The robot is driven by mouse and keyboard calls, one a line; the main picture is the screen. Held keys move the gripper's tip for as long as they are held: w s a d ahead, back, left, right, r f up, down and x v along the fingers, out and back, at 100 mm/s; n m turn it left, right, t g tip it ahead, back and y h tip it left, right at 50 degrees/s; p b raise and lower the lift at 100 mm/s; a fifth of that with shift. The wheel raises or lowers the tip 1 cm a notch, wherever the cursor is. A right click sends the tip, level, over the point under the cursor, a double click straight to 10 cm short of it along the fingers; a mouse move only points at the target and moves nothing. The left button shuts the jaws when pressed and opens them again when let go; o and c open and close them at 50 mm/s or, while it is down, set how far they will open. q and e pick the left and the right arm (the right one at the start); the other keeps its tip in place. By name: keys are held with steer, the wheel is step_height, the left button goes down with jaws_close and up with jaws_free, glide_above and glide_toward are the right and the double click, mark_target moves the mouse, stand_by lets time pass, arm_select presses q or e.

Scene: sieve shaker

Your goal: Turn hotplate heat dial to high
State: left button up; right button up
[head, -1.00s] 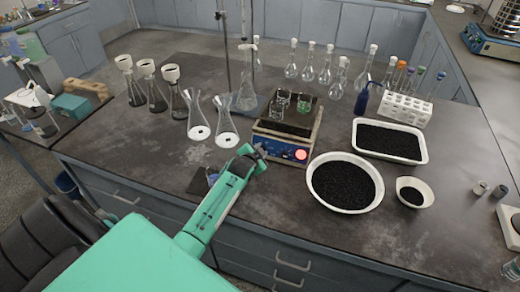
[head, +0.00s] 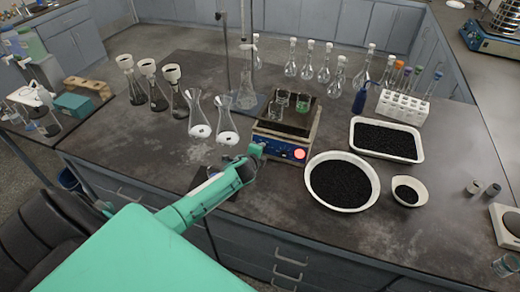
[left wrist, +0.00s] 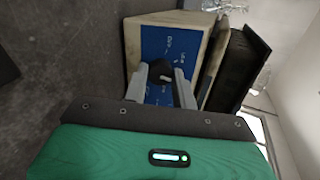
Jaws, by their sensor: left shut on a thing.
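The hotplate (head: 283,149) stands on the bench with a blue front panel, a red round light and beakers on its top. In the left wrist view its blue panel (left wrist: 181,46) carries printed labels and a black heat dial (left wrist: 160,71). My left gripper (head: 258,151) is at the left part of the panel. In the left wrist view the two fingers of the left gripper (left wrist: 159,82) are on either side of the dial, shut on it. The fingers partly hide the dial, and I cannot read its setting. My right gripper is not in view.
A white round bowl of black grains (head: 343,208) stands close to the right of the hotplate. Glass flasks (head: 228,130) stand to its left, and a stand rod (head: 224,60) rises behind. The bench front left of the bowl is mostly clear.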

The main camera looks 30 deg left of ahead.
arm_select(q)
steer(key=m+p, duration=0.2)
steer(key=m, duration=0.4)
steer(key=m+p, duration=0.1)
steer(key=m, duration=0.3)
steer(key=shift+f+m+p, duration=0.1)
steer(key=shift+m+p, duration=0.2)
steer(key=shift+m+y, duration=0.3)
steer(key=shift+m, duration=0.3)
steer(key=shift+s+f, duration=0.1)
steer(key=shift+f, duration=0.05)
steer(key=o, duration=1)
steer(key=b+v, duration=0.1)
steer(key=v, duration=1.2)
steer(key=shift+s, duration=0.35)
